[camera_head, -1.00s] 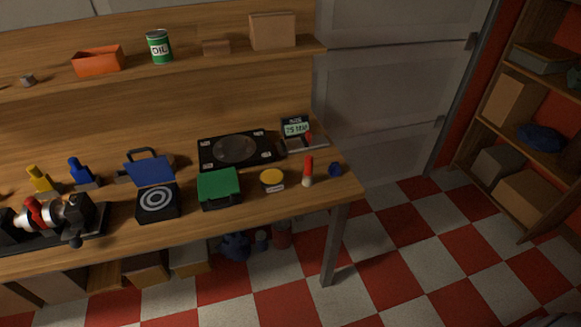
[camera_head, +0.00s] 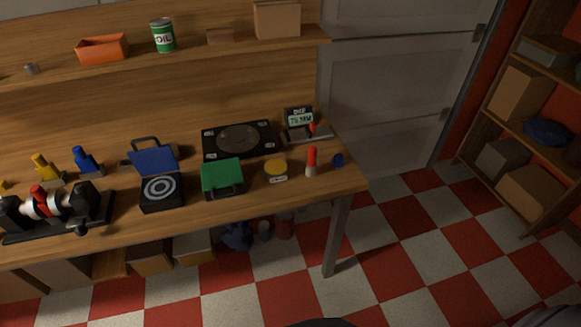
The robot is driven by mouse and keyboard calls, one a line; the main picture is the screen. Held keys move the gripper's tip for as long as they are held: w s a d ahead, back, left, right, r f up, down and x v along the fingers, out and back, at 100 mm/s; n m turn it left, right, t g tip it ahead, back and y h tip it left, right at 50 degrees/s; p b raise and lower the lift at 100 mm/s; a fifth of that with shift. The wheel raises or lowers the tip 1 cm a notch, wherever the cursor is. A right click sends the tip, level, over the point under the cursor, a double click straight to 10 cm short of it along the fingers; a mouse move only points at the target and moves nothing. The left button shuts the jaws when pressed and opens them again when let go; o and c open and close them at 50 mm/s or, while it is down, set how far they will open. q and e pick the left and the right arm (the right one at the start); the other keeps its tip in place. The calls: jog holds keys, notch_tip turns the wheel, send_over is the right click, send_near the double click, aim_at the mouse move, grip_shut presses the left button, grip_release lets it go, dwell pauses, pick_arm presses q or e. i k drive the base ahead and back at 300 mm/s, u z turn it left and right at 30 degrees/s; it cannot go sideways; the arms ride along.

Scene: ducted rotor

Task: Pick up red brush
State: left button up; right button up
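The red brush (camera_head: 311,160) stands near the right end of the wooden workbench (camera_head: 240,208), close to its front edge. It looks like a short upright piece with a red upper part and a pale lower end. Neither of my grippers is in view. A dark rounded shape shows at the bottom edge, too cut off to identify.
A green case (camera_head: 222,177), a black box with a blue lid (camera_head: 161,190) and a black plate (camera_head: 238,140) occupy the bench left of the brush. A device with a display (camera_head: 300,120) stands behind it. The checkered floor in front is clear.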

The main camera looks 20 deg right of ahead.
aim_at(311, 169)
jog(key=z, duration=0.05)
jog(key=k, duration=0.5)
jog(key=u, duration=0.8)
jog(key=i, duration=1.15)
jog(key=z, duration=0.75)
